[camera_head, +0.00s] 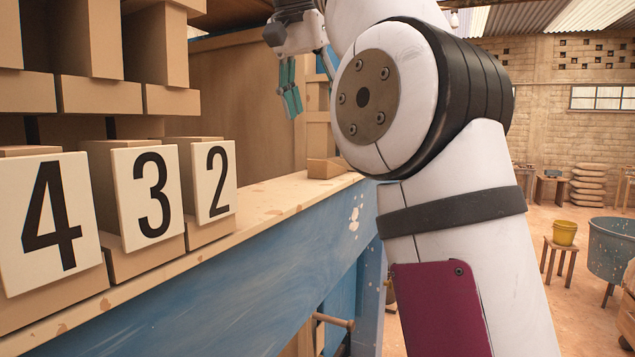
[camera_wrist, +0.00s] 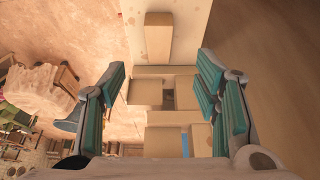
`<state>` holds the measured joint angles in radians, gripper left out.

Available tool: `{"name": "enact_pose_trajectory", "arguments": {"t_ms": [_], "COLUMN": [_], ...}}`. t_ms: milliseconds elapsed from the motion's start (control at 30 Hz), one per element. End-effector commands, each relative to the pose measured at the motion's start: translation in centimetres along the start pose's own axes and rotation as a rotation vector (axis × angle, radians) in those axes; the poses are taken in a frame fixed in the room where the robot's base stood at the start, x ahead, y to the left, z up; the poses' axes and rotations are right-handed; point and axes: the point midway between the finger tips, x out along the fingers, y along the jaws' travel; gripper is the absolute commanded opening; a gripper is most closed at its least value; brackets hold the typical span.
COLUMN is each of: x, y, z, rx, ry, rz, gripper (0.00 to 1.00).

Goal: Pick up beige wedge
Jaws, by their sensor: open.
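A small beige wedge (camera_head: 325,168) lies on the wooden ledge near its far end in the head view. In the wrist view a long beige piece (camera_wrist: 158,38) lies on the pale ledge, and it may be the wedge; I cannot be sure. My gripper (camera_head: 290,90) hangs above the ledge, up and to the left of the wedge, and apart from it. Its teal fingers are spread in the wrist view (camera_wrist: 160,78), with nothing held between them.
Blocks numbered 4 (camera_head: 50,220), 3 (camera_head: 148,195) and 2 (camera_head: 213,180) stand along the ledge (camera_head: 265,205). Beige stacked blocks (camera_head: 318,110) stand behind the wedge. A brown panel (camera_head: 240,105) backs the ledge. The ledge between block 2 and the wedge is clear.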

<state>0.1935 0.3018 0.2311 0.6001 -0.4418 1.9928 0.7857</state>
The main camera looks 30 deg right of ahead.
Motion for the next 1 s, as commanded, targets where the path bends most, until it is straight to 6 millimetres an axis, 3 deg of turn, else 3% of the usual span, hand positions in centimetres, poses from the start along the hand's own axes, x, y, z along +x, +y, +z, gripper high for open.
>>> {"name": "enact_pose_trajectory", "arguments": {"t_ms": [300, 733, 1000], "x": [3.9, 6.5, 9.9], "y": [0.0, 0.2, 0.3], "z": [0.0, 0.0, -0.1], "rx": [-0.001, 0.001, 0.0], "ry": [-0.002, -0.001, -0.001], "rz": [0.002, 0.001, 0.002], "gripper": [0.57, 0.57, 0.57]}}
